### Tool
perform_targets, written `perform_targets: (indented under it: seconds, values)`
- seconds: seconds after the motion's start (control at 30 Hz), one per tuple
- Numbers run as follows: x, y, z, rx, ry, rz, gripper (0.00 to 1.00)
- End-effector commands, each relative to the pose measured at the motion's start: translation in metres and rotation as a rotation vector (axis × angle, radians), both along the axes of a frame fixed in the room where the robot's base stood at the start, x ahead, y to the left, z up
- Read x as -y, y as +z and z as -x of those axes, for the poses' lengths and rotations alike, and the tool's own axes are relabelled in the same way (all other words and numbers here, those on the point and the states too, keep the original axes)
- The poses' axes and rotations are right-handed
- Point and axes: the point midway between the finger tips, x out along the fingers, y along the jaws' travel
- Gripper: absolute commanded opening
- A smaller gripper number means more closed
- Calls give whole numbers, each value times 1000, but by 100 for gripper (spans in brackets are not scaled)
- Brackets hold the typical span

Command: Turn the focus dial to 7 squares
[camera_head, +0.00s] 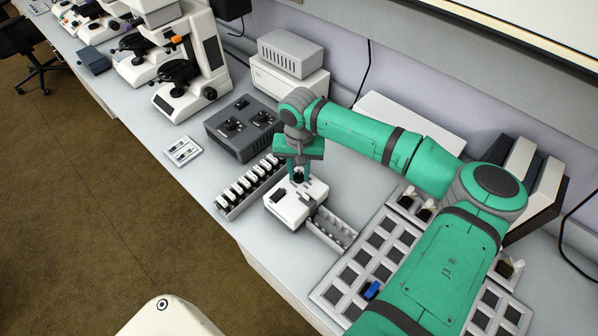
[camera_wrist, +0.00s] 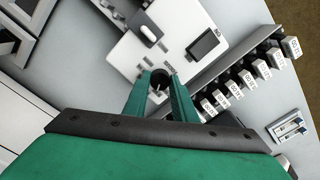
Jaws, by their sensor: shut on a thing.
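A small white device (camera_head: 291,213) stands on the bench below my arm. It also shows in the wrist view (camera_wrist: 128,58), with a dark screen (camera_wrist: 206,45) on its top. A round black dial (camera_wrist: 159,78) sits on the device. My gripper (camera_head: 298,180) points down and is shut on the dial; in the wrist view its two green fingers (camera_wrist: 160,92) stand on either side of it. In the head view the fingers partly hide the dial (camera_head: 298,175). The screen's reading and the dial's marks are too small to read.
A rack of labelled slides (camera_head: 225,208) stands close left of the device, and an empty-looking rack (camera_head: 333,232) close right. A dark control box (camera_head: 222,143) is behind. A tray (camera_head: 318,294) with a blue piece (camera_head: 372,290) lies under my arm. Microscopes (camera_head: 205,50) stand far left.

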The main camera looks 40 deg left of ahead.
Motion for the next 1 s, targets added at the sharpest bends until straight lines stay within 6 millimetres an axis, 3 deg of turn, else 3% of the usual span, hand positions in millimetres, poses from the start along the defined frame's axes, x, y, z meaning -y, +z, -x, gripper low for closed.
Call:
perform_targets:
  seconds: [0.27,1.0]
  values:
    - [0,0,0,-2,77,-3,2]
    - [0,0,-1,1,503,-2,2]
